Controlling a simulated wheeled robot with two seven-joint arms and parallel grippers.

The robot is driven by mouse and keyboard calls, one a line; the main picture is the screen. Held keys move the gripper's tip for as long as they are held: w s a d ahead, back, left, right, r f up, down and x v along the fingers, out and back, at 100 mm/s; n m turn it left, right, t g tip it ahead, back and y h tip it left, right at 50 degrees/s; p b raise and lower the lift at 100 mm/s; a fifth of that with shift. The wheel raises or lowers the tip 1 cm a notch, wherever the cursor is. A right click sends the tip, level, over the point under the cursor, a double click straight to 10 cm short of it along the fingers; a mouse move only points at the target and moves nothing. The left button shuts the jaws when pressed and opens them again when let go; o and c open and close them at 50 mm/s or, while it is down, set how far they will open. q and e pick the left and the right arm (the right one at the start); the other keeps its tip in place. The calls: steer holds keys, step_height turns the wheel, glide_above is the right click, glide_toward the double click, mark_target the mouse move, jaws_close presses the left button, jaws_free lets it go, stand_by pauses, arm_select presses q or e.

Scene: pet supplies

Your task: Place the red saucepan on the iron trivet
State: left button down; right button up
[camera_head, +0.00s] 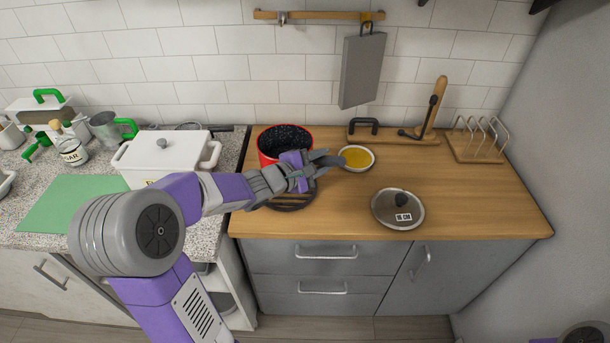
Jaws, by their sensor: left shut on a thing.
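The red saucepan (264,155) has a dark speckled inside and is upright at the left of the wooden counter. My left gripper (322,164) reaches across in front of it and is shut on the saucepan at its right side; the grip itself is mostly hidden. The dark iron trivet (291,204) lies on the wood just below my left gripper and wrist, partly covered by them. The saucepan's base is hidden, so I cannot tell whether it touches the trivet. My right gripper is not in view.
A small bowl of yellow contents (358,158) is close to the right of my gripper. A glass lid (398,209) lies front right. A white lidded pot (165,155) stands left. A wooden rack (476,147) is at the back right.

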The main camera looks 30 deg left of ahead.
arm_select(q)
step_height(320, 180, down, 10)
steer(key=b, duration=0.2)
steer(key=shift+s+r, duration=0.2)
steer(key=shift+r, duration=0.05)
steer(key=c, duration=0.8)
jaws_free()
